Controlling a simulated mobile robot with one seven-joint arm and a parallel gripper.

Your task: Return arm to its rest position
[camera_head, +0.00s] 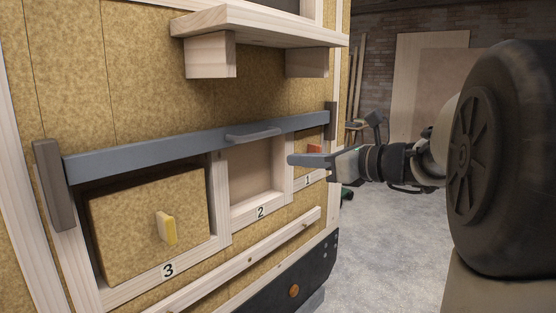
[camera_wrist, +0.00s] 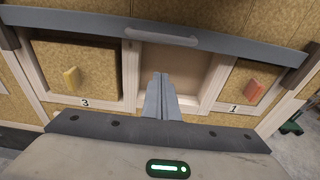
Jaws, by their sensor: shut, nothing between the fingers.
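My gripper (camera_head: 302,160) is shut and empty. In the head view it reaches from the right and points left, in front of the wall between compartments 2 and 1. In the wrist view the closed fingers (camera_wrist: 162,82) stand in front of open compartment 2 (camera_wrist: 185,75). I cannot tell whether they touch anything. My arm comes in from the right of the head view, with a large dark joint close to the camera.
A grey bar (camera_head: 180,143) with a handle (camera_head: 253,133) spans the compartments. Door 3 (camera_head: 130,215) has a yellow knob; door 1 has a red knob (camera_head: 315,148). A wooden shelf (camera_head: 255,27) juts out above. A wooden rail (camera_head: 245,258) runs below. Floor (camera_head: 385,230) is open at right.

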